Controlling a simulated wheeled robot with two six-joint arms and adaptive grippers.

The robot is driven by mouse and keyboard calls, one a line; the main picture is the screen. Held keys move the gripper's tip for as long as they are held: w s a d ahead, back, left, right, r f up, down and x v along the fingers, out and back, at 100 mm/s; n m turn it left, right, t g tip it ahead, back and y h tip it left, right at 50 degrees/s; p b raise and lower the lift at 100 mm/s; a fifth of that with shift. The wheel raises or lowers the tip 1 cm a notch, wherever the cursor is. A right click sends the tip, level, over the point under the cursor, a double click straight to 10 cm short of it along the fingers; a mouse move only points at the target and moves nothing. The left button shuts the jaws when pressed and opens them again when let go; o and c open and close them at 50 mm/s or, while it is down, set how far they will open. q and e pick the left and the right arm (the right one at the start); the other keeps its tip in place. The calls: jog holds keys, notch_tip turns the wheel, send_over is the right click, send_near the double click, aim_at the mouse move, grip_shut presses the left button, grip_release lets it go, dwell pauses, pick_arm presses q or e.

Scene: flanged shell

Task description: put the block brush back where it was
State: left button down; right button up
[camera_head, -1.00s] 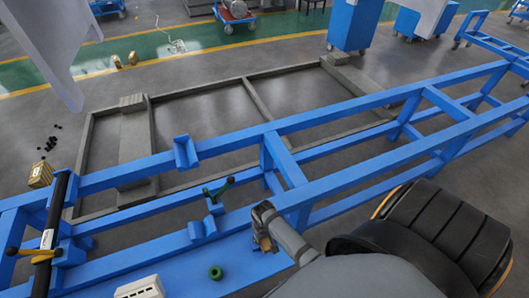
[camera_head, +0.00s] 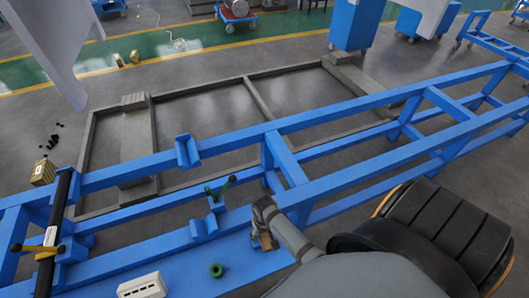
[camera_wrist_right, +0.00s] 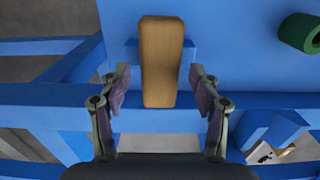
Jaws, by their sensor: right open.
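The block brush shows as a long wooden block (camera_wrist_right: 161,62) in the right wrist view, lying on the blue bench by a small blue bracket. In the head view a brown bit of it (camera_head: 265,241) shows just below my right gripper (camera_head: 262,226). My right gripper (camera_wrist_right: 161,92) is open. The near end of the block lies between its fingers, with a gap on both sides. I cannot see any bristles. My left gripper is not in view.
A green ring (camera_head: 217,270) lies on the blue bench, and it also shows in the right wrist view (camera_wrist_right: 302,33). A white box (camera_head: 142,286) stands at the front. A green-handled part (camera_head: 220,189) and blue brackets (camera_head: 187,151) rise from the frame.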

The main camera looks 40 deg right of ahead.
aim_at(265, 235)
notch_tip(265, 235, up, 10)
jog(key=shift+p, duration=0.3)
jog(key=shift+f, duration=0.1)
